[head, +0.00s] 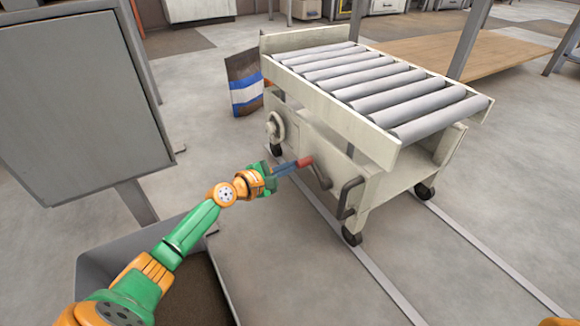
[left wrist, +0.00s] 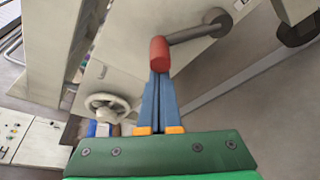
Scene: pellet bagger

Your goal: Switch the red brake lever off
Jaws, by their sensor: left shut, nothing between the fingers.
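The red brake lever grip (head: 305,161) is on a grey metal arm on the side of the cream roller cart (head: 344,131). In the left wrist view the red grip (left wrist: 159,54) stands at the fingertips, with its grey arm running up right to a pivot on the cart's side. My left gripper (head: 295,165) is shut and empty, its blue fingers pointing at the red grip. The fingertips (left wrist: 160,76) look at or very near the grip; I cannot tell if they touch. My right gripper is not in view.
A handwheel (head: 275,127) and a dark bent handle (head: 349,197) are on the same side of the cart. The cart stands on wheels by floor rails (head: 480,245). A grey cabinet (head: 80,100) and an open bin (head: 95,262) are at left. A bag (head: 244,84) stands behind.

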